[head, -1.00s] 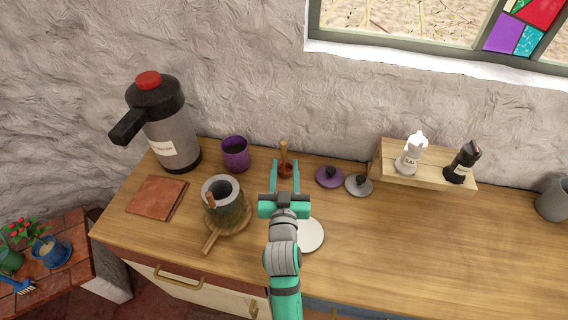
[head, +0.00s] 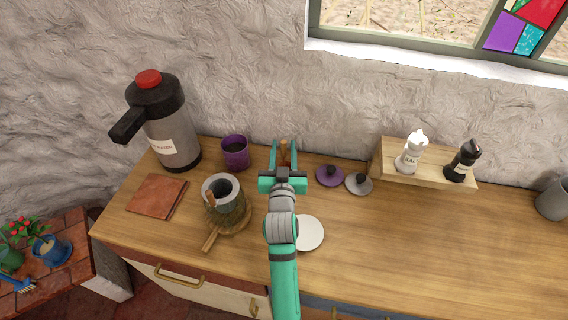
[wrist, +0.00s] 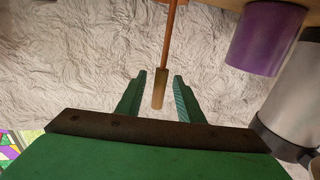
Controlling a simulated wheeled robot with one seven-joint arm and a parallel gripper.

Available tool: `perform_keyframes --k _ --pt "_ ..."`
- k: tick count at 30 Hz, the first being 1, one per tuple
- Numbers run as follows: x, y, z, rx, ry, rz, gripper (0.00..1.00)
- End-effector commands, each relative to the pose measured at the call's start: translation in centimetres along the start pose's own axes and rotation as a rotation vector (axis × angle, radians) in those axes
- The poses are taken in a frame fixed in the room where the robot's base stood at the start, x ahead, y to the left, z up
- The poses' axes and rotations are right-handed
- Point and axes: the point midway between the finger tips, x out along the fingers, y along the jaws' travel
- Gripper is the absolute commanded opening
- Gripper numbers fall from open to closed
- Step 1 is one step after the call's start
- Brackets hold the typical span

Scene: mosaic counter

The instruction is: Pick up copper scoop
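The copper scoop stands at the back of the counter near the wall, its wooden handle (head: 283,152) pointing up. In the wrist view its thin copper shaft (wrist: 171,38) runs down to the wooden handle end (wrist: 160,90). My gripper (head: 283,146) is open, with one finger on each side of the handle. In the wrist view the handle end lies between the open fingers (wrist: 159,80), with gaps showing on both sides. The scoop's bowl is hidden behind my gripper in the head view.
A purple cup (head: 235,152) and a large flask (head: 170,130) stand left of the scoop. A pot (head: 228,212) is at front left. Purple (head: 329,176) and grey (head: 358,184) lids lie to the right. A white disc (head: 309,233) lies near my arm.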

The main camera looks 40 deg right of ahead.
Motion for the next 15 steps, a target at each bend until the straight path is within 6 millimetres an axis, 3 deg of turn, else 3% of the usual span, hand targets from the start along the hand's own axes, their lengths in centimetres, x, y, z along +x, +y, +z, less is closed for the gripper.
perform_keyframes --k 1,4,15 --pt "0.0 0.02 0.0 0.0 0.0 0.0 0.21" --pt "0.01 0.08 -0.01 0.0 0.0 0.001 0.0" --pt "-0.05 -0.26 -0.23 0.0 0.002 -0.004 0.0"
